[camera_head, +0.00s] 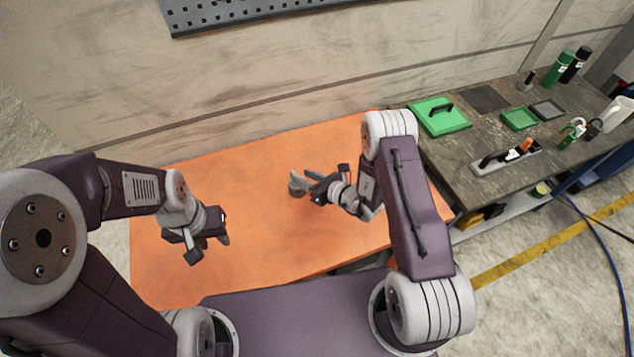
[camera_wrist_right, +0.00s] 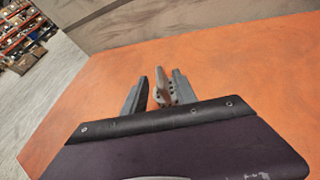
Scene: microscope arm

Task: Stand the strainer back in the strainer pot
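I see no strainer or strainer pot that I can make out. A small grey piece (camera_head: 297,183) stands on the orange table (camera_head: 250,165). In the right wrist view the grey piece (camera_wrist_right: 163,88) shows small holes and lies between my right gripper's fingers. My right gripper (camera_head: 314,186) is low over the middle of the table; its fingers are apart, with a narrow gap on the left side of the piece. Contact on the other side is unclear. My left gripper (camera_head: 208,248) is empty, its fingers apart, over the table's left part.
A dark workbench (camera_head: 470,145) on the right holds a green lidded box (camera_head: 440,116), a small green tray (camera_head: 519,119), bottles (camera_head: 558,68), a white jug (camera_head: 615,114) and a tool holder (camera_head: 505,158). A wall stands behind. Much of the orange table is clear.

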